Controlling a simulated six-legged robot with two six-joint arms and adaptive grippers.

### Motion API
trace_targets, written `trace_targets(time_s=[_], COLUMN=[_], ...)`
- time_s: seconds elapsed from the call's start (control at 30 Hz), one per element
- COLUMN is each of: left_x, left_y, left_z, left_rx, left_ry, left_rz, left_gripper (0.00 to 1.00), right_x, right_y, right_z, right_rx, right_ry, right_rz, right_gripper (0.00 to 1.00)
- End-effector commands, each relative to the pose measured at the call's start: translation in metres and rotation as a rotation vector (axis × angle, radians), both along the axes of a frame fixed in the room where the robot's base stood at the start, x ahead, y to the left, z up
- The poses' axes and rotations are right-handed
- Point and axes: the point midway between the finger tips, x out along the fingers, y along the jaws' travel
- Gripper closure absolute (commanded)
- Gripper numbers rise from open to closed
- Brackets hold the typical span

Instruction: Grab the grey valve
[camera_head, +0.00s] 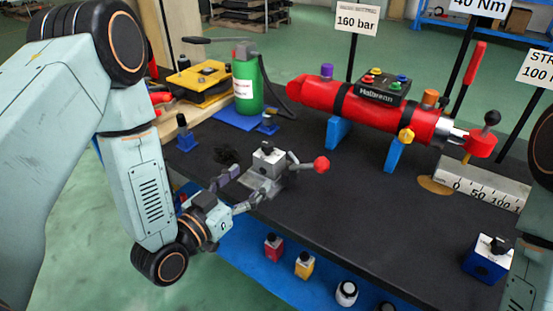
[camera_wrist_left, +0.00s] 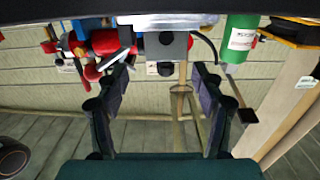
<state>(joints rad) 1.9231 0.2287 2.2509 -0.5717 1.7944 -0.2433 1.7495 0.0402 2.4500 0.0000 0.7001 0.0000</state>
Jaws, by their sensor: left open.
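The grey valve (camera_head: 268,165) is a grey block on a lighter grey base plate, with a handle ending in a red knob (camera_head: 321,164) at its right. It stands on the black tabletop near the front edge. My left gripper (camera_head: 238,190) is open and empty at that edge, just short of the valve, with its fingers towards it. In the left wrist view the grey block (camera_wrist_left: 166,45) lies beyond and between the tips of my open left gripper (camera_wrist_left: 163,68). I cannot tell whether a finger touches it. My right gripper is out of view.
A red cylinder (camera_head: 360,103) on blue supports stands behind the valve, with a green bottle (camera_head: 246,85) to its left. A blue shelf (camera_head: 245,258) below holds small bottles. A blue box (camera_head: 487,258) stands at right. Black tabletop between is clear.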

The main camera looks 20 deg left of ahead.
Motion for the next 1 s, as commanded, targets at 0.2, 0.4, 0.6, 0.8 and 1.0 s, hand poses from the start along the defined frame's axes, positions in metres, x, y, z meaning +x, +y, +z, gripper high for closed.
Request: trace_targets(time_s=[0.2, 0.4, 0.6, 0.8, 1.0], left_x=[0.007, 0.026, 0.054, 0.072, 0.075], left_y=[-0.002, -0.009, -0.017, -0.023, -0.024], left_z=[0.005, 0.005, 0.006, 0.006, 0.006], left_rx=[-0.002, -0.002, -0.001, -0.004, -0.004], left_ry=[-0.026, -0.024, -0.024, -0.022, -0.020], left_rz=[-0.005, -0.006, -0.006, -0.005, -0.004], left_gripper=[0.32, 0.32, 0.32, 0.32, 0.32], right_x=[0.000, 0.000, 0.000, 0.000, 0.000], right_y=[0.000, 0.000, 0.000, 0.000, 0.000], right_z=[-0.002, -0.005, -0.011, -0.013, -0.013], right_rx=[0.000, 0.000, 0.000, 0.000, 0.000], right_ry=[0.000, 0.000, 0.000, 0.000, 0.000], right_rz=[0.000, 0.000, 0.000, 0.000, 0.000], right_gripper=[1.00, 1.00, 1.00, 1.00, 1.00])
